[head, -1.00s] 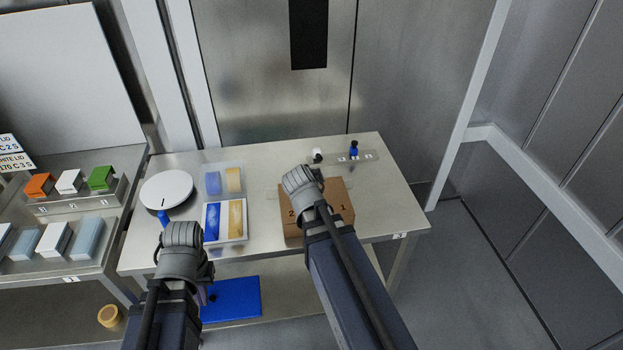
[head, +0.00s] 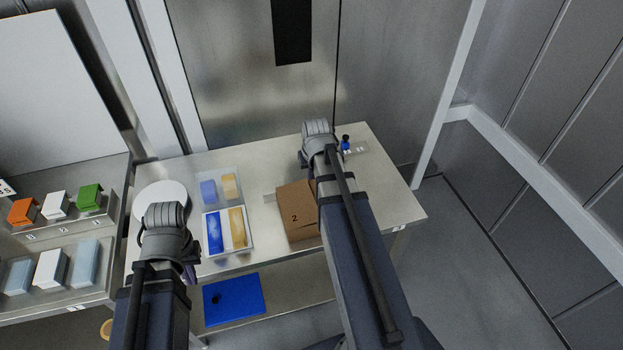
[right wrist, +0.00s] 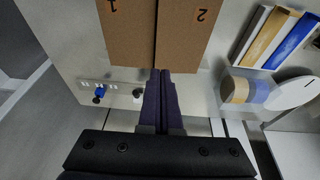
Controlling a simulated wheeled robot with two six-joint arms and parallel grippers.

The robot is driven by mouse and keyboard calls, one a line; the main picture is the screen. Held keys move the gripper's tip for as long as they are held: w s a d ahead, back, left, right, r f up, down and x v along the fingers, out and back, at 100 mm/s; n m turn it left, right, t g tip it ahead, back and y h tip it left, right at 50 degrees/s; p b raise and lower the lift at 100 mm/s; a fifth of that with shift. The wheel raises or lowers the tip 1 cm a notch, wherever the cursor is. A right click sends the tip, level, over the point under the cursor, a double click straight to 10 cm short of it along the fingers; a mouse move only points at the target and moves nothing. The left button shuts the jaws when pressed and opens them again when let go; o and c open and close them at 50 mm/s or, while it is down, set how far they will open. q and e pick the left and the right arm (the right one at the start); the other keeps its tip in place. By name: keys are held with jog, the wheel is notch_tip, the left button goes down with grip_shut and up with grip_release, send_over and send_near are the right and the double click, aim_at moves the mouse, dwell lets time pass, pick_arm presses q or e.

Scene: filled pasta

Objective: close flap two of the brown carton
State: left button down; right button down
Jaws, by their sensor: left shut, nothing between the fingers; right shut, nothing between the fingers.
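The brown carton (head: 297,203) stands on the steel table, partly hidden behind my right arm in the head view. The right wrist view shows its top panels, flap one (right wrist: 122,35) and flap two (right wrist: 192,35), with a dark seam between them. I cannot tell whether flap two lies fully flat. My right gripper (right wrist: 161,72) is shut and empty, its tips at the carton's edge near the seam; I cannot tell if they touch. In the head view my right gripper (head: 318,138) is at the carton's far side. My left gripper (head: 166,222) is shut and empty at the table's front left.
A tray with blue and tan blocks (head: 250,247) and a clear container (head: 219,172) lie left of the carton. A white round disc (head: 135,196) is further left. A small blue-and-black item (head: 346,143) stands at the back right. A blue mat (head: 262,300) lies on the lower shelf.

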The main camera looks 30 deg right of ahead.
jog(key=b, duration=1.1)
send_near(314, 198)
jog(key=x, duration=0.3)
jog(key=w+x, duration=0.1)
jog(key=x, duration=0.1)
jog(key=shift+a+f, duration=0.15)
jog(key=shift+a, duration=0.15)
jog(key=shift+d+f+b, duration=0.15)
jog(key=shift+f+b, duration=0.45)
jog(key=shift+b, duration=0.1)
jog(key=shift+d+f+b, duration=0.25)
jog(key=shift+f+b, duration=0.65)
jog(key=shift+s+r, duration=0.1)
jog(key=shift+r, duration=0.05)
jog(key=shift+r+p, duration=0.8)
jog(key=shift+p, duration=0.15)
jog(key=shift+r, duration=0.1)
